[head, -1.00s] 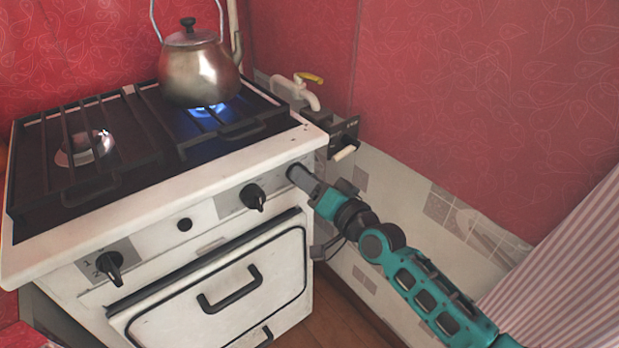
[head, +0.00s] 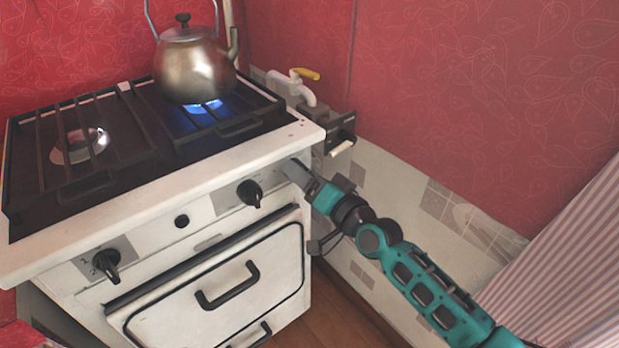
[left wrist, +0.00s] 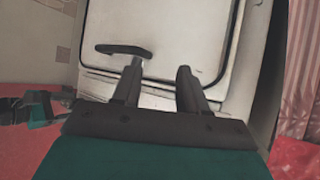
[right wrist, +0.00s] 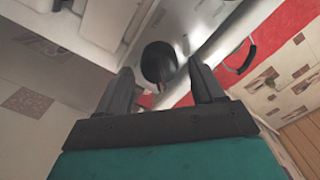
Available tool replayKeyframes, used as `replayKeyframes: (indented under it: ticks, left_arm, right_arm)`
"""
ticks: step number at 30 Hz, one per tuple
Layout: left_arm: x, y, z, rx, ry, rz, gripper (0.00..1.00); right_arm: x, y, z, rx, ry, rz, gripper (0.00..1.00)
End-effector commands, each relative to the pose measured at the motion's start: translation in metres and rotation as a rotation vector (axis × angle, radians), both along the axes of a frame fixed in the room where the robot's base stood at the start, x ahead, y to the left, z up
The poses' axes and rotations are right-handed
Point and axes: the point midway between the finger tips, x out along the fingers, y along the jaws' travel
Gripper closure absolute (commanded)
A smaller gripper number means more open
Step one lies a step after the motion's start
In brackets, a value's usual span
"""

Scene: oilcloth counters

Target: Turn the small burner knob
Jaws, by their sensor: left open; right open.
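The white stove (head: 150,212) has a black knob (head: 250,193) toward the right of its front panel. Another black knob (head: 107,264) sits at the left, with a small round black button (head: 182,221) between. My right gripper (head: 290,168) is at the panel's right end, right of the right-hand knob. In the right wrist view, a round black knob (right wrist: 159,62) appears between the open fingertips (right wrist: 160,78); contact cannot be told. My left gripper (left wrist: 158,72) is open and empty, facing the oven door; it is out of the head view.
A metal kettle (head: 195,70) stands over a lit blue flame at the back right burner. The oven handle (head: 228,286) juts out below the panel. A yellow-handled pipe valve (head: 304,80) is at the wall.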

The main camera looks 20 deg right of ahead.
Motion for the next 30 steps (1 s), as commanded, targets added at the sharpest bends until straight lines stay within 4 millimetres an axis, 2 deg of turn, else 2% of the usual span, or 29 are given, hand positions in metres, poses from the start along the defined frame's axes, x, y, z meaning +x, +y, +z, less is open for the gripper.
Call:
replayKeyframes:
  ticks: [5,15,21,30]
  left_arm:
    - [-0.002,0.001,0.001,0.003,0.004,-0.001,0.57]
    - [-0.002,0.000,0.010,0.002,0.006,-0.001,0.57]
    - [-0.002,0.000,0.013,0.001,0.006,0.000,0.57]
    - [-0.002,-0.002,0.015,-0.007,0.005,0.005,0.57]
  right_arm:
    - [-0.011,-0.005,0.000,-0.003,0.002,0.000,0.33]
    - [-0.074,-0.026,0.000,-0.003,0.003,0.001,0.33]
    - [-0.104,-0.038,0.000,-0.003,0.002,0.000,0.33]
    - [-0.121,-0.044,0.000,0.000,0.001,0.001,0.33]
